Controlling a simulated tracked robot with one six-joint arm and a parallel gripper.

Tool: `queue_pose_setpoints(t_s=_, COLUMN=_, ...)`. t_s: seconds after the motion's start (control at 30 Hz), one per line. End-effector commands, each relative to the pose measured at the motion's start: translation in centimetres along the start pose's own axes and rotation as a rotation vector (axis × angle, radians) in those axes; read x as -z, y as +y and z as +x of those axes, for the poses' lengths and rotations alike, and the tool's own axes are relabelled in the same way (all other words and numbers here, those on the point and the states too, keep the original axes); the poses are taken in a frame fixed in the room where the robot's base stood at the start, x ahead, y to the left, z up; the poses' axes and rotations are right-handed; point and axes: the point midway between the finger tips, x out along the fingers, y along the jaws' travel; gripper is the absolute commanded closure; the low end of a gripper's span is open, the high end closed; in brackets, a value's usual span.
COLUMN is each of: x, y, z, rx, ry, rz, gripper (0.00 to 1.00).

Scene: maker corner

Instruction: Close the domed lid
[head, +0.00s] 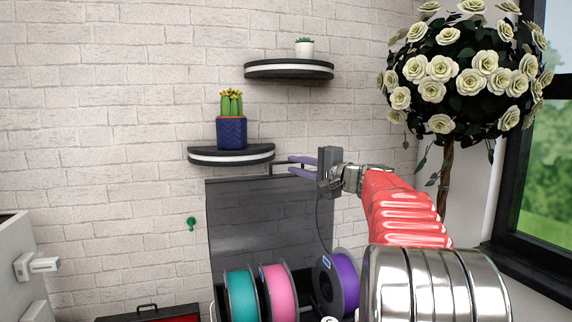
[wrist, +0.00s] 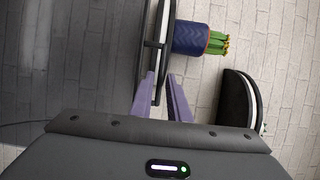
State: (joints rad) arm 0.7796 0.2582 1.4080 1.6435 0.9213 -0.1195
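The lid (head: 262,215) is a dark see-through panel standing upright, open, behind the filament spools in the head view. It also fills the left side of the wrist view (wrist: 70,60). A dark bar handle (head: 290,163) shows at its top edge. My gripper (head: 283,166) is at that top edge, reaching in from the right. In the wrist view its two purple fingers (wrist: 160,76) are apart, with a dark bar seen between them. I cannot tell whether either finger touches it. The lid's lower edge is hidden behind the spools.
A teal spool (head: 240,295), a pink spool (head: 278,291) and a purple spool (head: 344,281) stand below the lid. A wall shelf (head: 231,156) with a potted cactus (head: 232,133) is close left of my gripper. A flowering tree (head: 462,70) stands right.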

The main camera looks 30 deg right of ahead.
Motion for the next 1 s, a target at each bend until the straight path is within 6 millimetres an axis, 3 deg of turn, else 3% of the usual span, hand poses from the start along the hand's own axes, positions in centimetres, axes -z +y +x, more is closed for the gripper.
queue_pose_setpoints(t_s=0.2, x=-0.1, y=0.1, z=3.2, rx=-0.001, ry=-0.002, rz=-0.001, gripper=0.84)
queue_pose_setpoints(t_s=0.33, x=-0.1, y=0.0, z=4.3, rx=0.0, ry=-0.001, rz=0.0, gripper=0.84)
queue_pose_setpoints(t_s=0.7, x=-0.1, y=0.0, z=4.7, rx=0.0, ry=-0.001, rz=0.0, gripper=0.85)
queue_pose_setpoints(t_s=0.9, x=-0.1, y=0.0, z=4.7, rx=0.0, ry=-0.001, rz=0.0, gripper=0.99)
queue_pose_setpoints(t_s=1.0, x=-0.1, y=0.1, z=4.7, rx=-0.001, ry=-0.001, rz=0.0, gripper=1.0)
